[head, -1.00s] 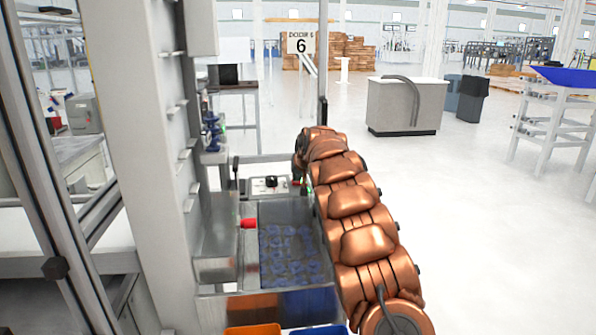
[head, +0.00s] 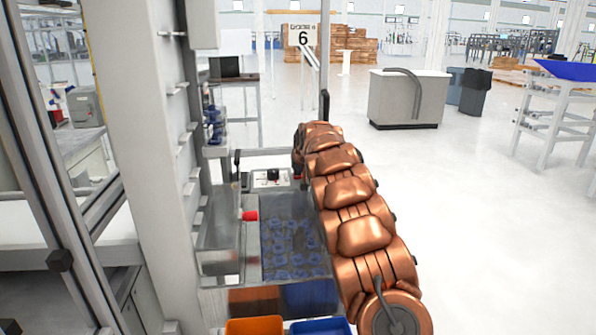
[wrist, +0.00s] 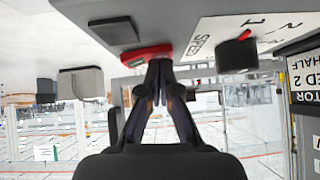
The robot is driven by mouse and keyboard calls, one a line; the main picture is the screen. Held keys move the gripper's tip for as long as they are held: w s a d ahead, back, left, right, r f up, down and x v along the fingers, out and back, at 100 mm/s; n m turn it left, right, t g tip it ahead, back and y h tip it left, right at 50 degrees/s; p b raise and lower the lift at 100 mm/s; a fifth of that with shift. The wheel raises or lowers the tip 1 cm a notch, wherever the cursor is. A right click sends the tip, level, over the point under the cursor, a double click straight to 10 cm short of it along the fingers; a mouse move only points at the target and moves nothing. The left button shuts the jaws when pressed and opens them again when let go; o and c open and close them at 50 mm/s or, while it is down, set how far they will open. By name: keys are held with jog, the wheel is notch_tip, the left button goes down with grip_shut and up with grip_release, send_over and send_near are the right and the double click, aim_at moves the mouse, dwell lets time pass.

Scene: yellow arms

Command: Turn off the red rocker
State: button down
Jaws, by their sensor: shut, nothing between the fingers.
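The red rocker (wrist: 146,55) shows in the wrist view on the underside-up panel (wrist: 210,35), between a dark square part and a black knob (wrist: 236,53). My gripper (wrist: 158,66) is shut and empty, its fingertips together at the rocker's edge; whether they touch it I cannot tell. In the head view the control box (head: 268,179) with its black knob stands just left of my arm.
A grey post (head: 155,150) stands at left. Orange (head: 252,327) and blue (head: 320,327) bins sit below.

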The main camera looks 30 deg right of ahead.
jog(key=shift+s+d, duration=0.35)
jog(key=shift+d, duration=0.35)
jog(key=shift+r, duration=0.1)
notch_tip(320, 180, up, 4)
jog(key=shift+d+f+p, duration=0.1)
jog(key=shift+p, duration=0.85)
jog(key=shift+s+d+r, duration=0.1)
jog(key=shift+s+r, duration=0.05)
jog(key=shift+r, duration=0.2)
jog(key=shift+s+r, duration=0.1)
jog(key=shift+s, duration=0.2)
jog(key=b+v, duration=0.1)
jog(key=v, duration=0.8)
jog(key=shift+b, duration=0.3)
jog(key=shift+s, duration=0.1)
